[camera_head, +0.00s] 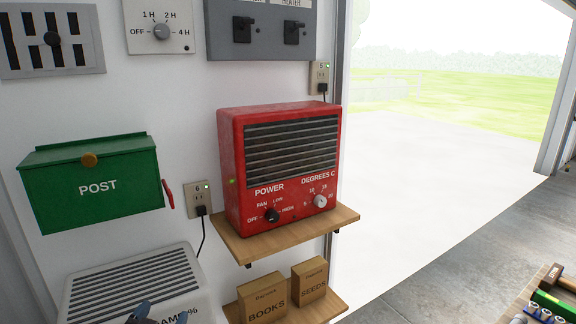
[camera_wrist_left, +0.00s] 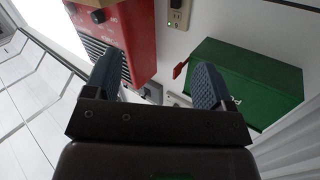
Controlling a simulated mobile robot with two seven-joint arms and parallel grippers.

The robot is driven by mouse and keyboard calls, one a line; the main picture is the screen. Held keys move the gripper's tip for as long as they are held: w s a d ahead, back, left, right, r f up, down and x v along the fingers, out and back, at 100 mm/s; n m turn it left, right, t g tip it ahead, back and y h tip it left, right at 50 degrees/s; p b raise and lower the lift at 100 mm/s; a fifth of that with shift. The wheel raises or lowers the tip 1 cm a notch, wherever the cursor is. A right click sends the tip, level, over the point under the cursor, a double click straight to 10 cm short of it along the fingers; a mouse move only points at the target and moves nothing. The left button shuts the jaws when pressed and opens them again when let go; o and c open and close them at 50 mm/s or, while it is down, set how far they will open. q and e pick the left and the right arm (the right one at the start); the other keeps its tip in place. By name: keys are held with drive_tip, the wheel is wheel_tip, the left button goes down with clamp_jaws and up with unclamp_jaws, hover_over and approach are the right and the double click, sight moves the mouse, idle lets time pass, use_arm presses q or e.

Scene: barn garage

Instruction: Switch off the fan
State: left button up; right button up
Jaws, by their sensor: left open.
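A grey panel (camera_head: 262,46) at the top of the head view carries two black switches, a left one (camera_head: 243,28) and a right one (camera_head: 292,32). The right label reads HEATER; the left label is cut off. The red heater (camera_head: 230,150) below has a black POWER knob (camera_head: 271,215) marked OFF, FAN, LOW and HIGH; its setting is too small to tell. The heater also shows in the left wrist view (camera_wrist_left: 140,35). My left gripper (camera_head: 160,315) is open and empty at the bottom edge, well below and left of the panel. My right gripper is not in view.
A green POST box (camera_head: 60,195) hangs left of the heater, above a white louvred unit (camera_head: 130,280). The heater stands on a wooden shelf (camera_head: 300,238); boxes sit on a lower shelf. A timer dial (camera_head: 161,31) is left of the panel. Outlets have plugged cords.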

use_arm(q)
drive_tip(key=s+a+f+n+g+y, duration=0.1)
drive_tip(key=s+f+g, duration=0.5)
drive_tip(key=s+f, duration=1.4)
drive_tip(key=s+a+n, duration=0.1)
drive_tip(key=s, duration=0.3)
drive_tip(key=shift+f, duration=0.15)
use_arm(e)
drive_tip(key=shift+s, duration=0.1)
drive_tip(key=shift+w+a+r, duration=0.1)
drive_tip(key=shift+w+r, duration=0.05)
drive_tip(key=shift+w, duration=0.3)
